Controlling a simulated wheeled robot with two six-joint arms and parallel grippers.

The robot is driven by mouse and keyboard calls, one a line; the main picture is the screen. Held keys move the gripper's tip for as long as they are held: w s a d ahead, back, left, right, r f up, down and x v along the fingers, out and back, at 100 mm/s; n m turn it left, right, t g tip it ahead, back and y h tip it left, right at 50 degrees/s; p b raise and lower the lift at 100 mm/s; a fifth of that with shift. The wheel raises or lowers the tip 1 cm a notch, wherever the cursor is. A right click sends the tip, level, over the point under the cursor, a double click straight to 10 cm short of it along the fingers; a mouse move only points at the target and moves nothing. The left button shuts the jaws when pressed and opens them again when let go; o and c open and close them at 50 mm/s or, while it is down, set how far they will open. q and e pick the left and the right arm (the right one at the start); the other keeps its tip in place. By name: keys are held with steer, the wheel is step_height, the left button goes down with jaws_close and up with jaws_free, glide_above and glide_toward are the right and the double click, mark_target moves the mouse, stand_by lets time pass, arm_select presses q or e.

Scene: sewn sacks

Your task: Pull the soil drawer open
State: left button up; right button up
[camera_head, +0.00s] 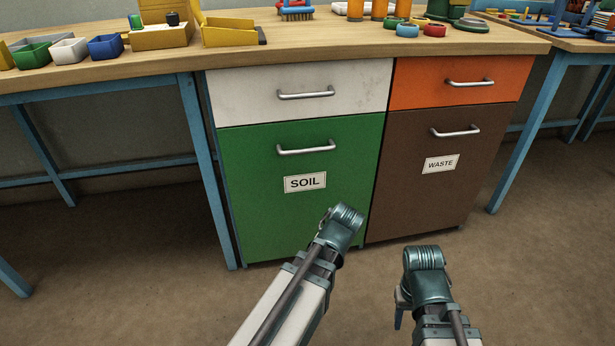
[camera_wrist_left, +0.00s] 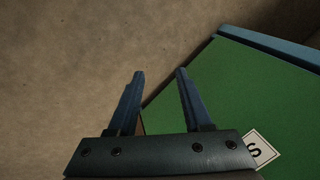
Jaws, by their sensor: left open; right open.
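The soil drawer (camera_head: 260,215) is a tall green front with a white SOIL label (camera_head: 305,182) and a silver bar handle (camera_head: 305,148). It looks shut, in line with the fronts around it. In the left wrist view, its green face (camera_wrist_left: 235,95) shows tilted, with part of the label at the lower right. My left gripper (camera_wrist_left: 160,73) is open and empty; its fingers are mostly hidden behind my arm in the head view. That arm covers the drawer's lower right, below the handle. My right gripper (camera_head: 398,318) is open, low in front of the brown drawer and clear of it.
A white drawer (camera_head: 240,95) is above the green one. An orange drawer (camera_head: 420,92) and a brown WASTE drawer (camera_head: 410,195) stand to the right. The wooden worktop (camera_head: 330,42) holds bins and pots. Bare floor (camera_head: 520,270) lies in front; blue table legs flank the cabinet.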

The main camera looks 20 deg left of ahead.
arm_select(q)
steer(key=w+a+f+t+y+b, duration=0.1)
steer(key=w+a+f+y+b, duration=0.2)
steer(key=w+a+f+b, duration=0.1)
steer(key=w+a+r+m+t+y+b, duration=0.1)
steer(key=w+a+r+t+y, duration=0.1)
steer(key=w+r+y, duration=0.3)
steer(key=w+d+r+m+t+y, duration=0.1)
steer(key=w+d+r+t+y, duration=0.1)
steer(key=r, duration=0.6)
steer(key=w+d+r+m+t+y, duration=0.2)
steer(key=d+r+t+y, duration=0.1)
steer(key=r, duration=0.5)
steer(key=shift+w+d+m+t+y, duration=0.15)
steer(key=shift+w+m+t+y, duration=0.2)
steer(key=shift+t, duration=0.45)
arm_select(e)
step_height(320, 180, down, 8)
steer(key=shift+r, duration=0.15)
arm_select(q)
steer(key=shift+r, duration=0.1)
arm_select(e)
steer(key=shift+a, duration=0.1)
